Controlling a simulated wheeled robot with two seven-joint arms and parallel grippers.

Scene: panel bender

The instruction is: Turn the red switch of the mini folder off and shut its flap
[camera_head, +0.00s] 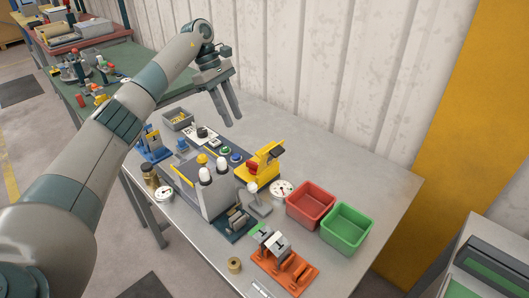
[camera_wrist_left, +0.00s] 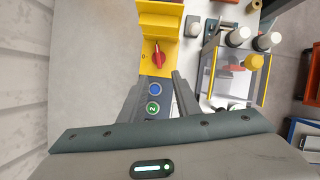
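The red switch (camera_wrist_left: 159,60) sits on the face of a yellow unit (camera_wrist_left: 160,22), with a "0" mark to its left in the left wrist view. Its exact setting is hard to read. The yellow unit also shows in the head view (camera_head: 257,168), standing on the bench by the panel bender model. I cannot tell for certain which part is the flap or how far it stands open. My left gripper (camera_head: 230,115) hangs above the back of the bench, open and empty, apart from the switch. It also shows in the left wrist view (camera_wrist_left: 159,93). My right gripper is out of view.
Blue and green buttons (camera_wrist_left: 153,97) lie beside the yellow unit. A grey machine (camera_head: 208,188) with white-topped posts stands in front. A red bin (camera_head: 311,204), a green bin (camera_head: 346,230) and an orange fixture (camera_head: 285,270) are to the right. A corrugated wall (camera_head: 330,80) bounds the back.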

